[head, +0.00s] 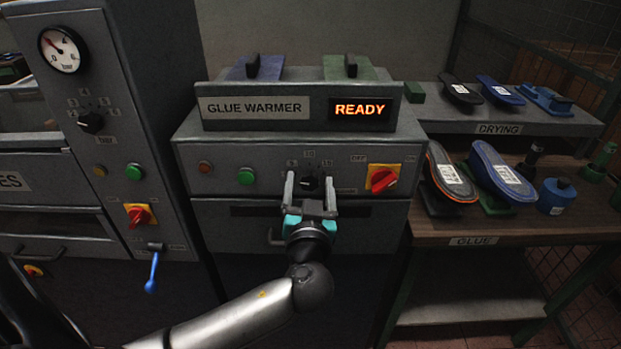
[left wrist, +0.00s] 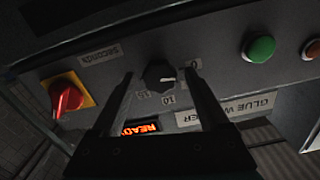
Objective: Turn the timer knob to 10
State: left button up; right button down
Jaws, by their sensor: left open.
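The timer knob (head: 308,183) is a small black knob on the grey front panel of the glue warmer, under the 5, 10 and 15 marks. In the left wrist view the knob (left wrist: 158,75) appears with the picture turned over, and its pale pointer line seems to face away from the 10 mark (left wrist: 168,100), toward the side of the low numbers. My left gripper (head: 309,188) is open, with one finger on each side of the knob. In the left wrist view gaps show between knob and fingers. My right gripper is not in view.
A red switch on a yellow plate (head: 383,178) is close right of the knob. A green button (head: 246,176) is to the left. The lit READY display (head: 360,109) is above. Shoe soles lie on the shelves at right. A press panel with a blue lever (head: 152,270) stands at left.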

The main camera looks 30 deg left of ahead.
pick_arm(q)
grip_shut()
dwell(0.6)
